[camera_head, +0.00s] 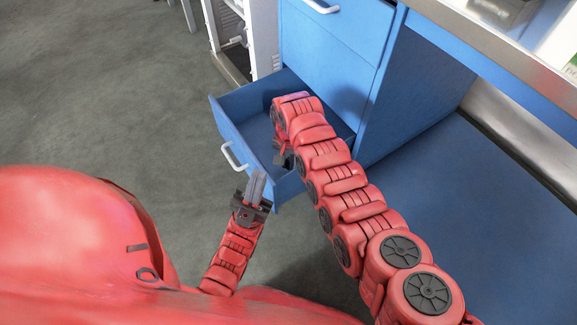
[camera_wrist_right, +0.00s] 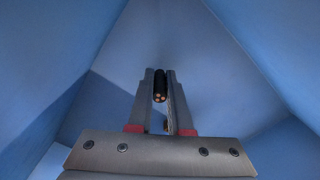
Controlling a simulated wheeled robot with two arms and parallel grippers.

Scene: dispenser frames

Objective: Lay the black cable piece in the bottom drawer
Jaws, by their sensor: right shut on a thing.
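The bottom drawer (camera_head: 229,128) of the blue cabinet is pulled open, with a white handle (camera_head: 235,157) on its front. My right arm reaches over it, and my right gripper (camera_head: 284,161) is down inside the drawer, partly hidden by the arm. In the right wrist view my right gripper (camera_wrist_right: 161,88) is shut on the black cable piece (camera_wrist_right: 160,85), a short dark piece with copper-coloured ends. Blue drawer walls surround it. I cannot tell whether the cable touches the drawer floor. My left gripper (camera_head: 256,186) is just outside the drawer front, beside the handle, its fingers together and empty.
The blue cabinet (camera_head: 335,45) has a closed drawer above the open one. A worktop with a metal edge (camera_head: 500,38) is at the upper right.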

